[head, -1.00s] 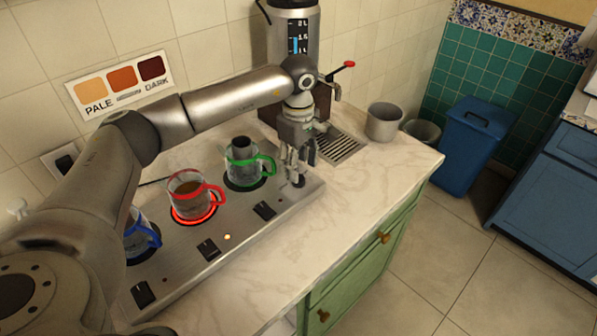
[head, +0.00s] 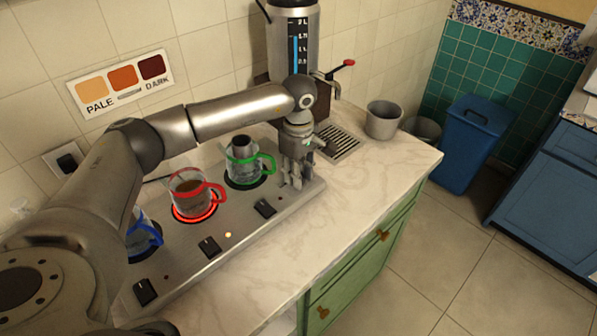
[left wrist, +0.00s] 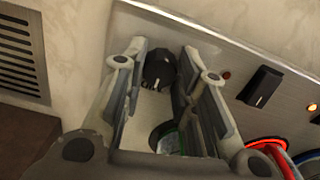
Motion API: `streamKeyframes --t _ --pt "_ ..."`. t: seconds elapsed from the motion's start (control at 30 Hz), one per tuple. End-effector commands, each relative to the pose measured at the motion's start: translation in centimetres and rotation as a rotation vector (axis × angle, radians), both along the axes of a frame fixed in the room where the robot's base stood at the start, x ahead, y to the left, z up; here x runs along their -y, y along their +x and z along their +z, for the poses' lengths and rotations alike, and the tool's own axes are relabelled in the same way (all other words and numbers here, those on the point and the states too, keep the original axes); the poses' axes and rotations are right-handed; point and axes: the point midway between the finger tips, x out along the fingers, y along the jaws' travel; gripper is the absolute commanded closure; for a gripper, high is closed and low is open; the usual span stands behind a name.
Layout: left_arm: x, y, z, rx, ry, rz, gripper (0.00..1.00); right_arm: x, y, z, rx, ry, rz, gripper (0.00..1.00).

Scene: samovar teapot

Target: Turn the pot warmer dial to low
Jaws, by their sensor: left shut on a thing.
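The warmer panel (head: 225,252) is a long metal plate on the counter, with a round black dial at its right end. In the left wrist view this dial (left wrist: 158,70) has a pale pointer mark on its lower left side and sits between my left fingers. My left gripper (head: 292,183) points down at the panel's right end and is shut on the dial; it also shows in the left wrist view (left wrist: 166,70). In the head view the fingers mostly hide the dial. I cannot read a low marking. My right gripper is not in view.
A green-handled pot (head: 243,160) stands close left of the gripper. A red-handled pot (head: 190,196) sits on a glowing red ring, and a blue-handled pot (head: 142,238) is partly behind my arm. Black switches (head: 265,208) line the front. A samovar (head: 293,45) stands behind.

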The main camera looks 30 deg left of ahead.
Motion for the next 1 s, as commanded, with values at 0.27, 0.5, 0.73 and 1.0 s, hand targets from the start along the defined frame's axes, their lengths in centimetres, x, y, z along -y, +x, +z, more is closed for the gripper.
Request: streamKeyframes --t 0.27,0.5,0.73,1.0 --pt "0.0 0.0 0.0 0.001 0.000 0.029 0.97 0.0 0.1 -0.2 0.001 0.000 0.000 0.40" --pt "0.0 0.0 -0.1 0.000 0.000 0.153 0.97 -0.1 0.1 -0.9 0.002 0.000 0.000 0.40" --pt "0.0 0.1 -0.1 0.002 0.000 0.356 0.97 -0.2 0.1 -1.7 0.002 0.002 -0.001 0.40" --pt "0.0 0.1 -0.1 0.002 -0.001 0.611 0.97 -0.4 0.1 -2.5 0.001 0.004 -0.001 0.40"
